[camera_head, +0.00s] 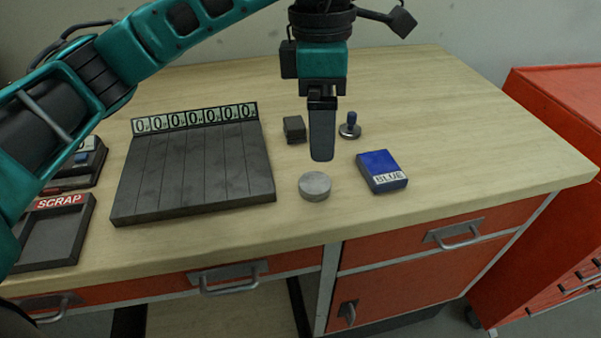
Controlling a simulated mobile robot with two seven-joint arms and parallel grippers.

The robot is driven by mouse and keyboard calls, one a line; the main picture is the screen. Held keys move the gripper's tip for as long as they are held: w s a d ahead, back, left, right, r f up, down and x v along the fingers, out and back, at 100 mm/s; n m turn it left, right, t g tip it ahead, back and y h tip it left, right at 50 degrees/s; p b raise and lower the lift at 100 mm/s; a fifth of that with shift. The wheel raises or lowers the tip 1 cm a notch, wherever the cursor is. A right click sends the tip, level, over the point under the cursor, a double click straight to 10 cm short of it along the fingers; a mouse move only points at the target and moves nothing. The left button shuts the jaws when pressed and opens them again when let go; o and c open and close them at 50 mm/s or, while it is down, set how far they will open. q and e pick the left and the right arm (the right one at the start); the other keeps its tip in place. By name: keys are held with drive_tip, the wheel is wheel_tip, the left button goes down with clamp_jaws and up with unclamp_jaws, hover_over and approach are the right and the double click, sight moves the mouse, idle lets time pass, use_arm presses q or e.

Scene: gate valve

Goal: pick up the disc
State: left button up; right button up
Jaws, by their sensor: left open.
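The disc (315,187) is a small grey round piece lying flat on the wooden workbench (420,120), near its front edge. My left gripper (322,158) points down just above and behind the disc, and a gap shows between its tip and the disc. I see it edge-on, so one finger hides the other. It is open and holds nothing. My right gripper is not in the picture.
A blue box marked BLUE (382,171) stands right of the disc. A dark block (294,129) and a blue-knobbed stamp-like piece (350,127) are behind. A dark slotted board (195,175) and SCRAP tray (58,230) lie left. The bench's right side is clear.

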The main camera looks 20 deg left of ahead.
use_arm(q)
drive_tip(key=a, duration=0.1)
hover_over(315, 182)
drive_tip(key=shift+y, duration=0.3)
drive_tip(key=f, duration=0.6)
drive_tip(key=shift+s+a+f, duration=0.25)
drive_tip(key=shift+s, duration=0.05)
drive_tip(key=f, duration=0.5)
drive_tip(key=shift+w+d+f+p, duration=0.25)
drive_tip(key=shift+w+f+p, duration=0.05)
drive_tip(key=c, duration=1.3)
drive_tip(key=shift+r, duration=0.1)
drive_tip(key=shift+c, duration=0.6)
drive_tip(key=shift+r, duration=0.1)
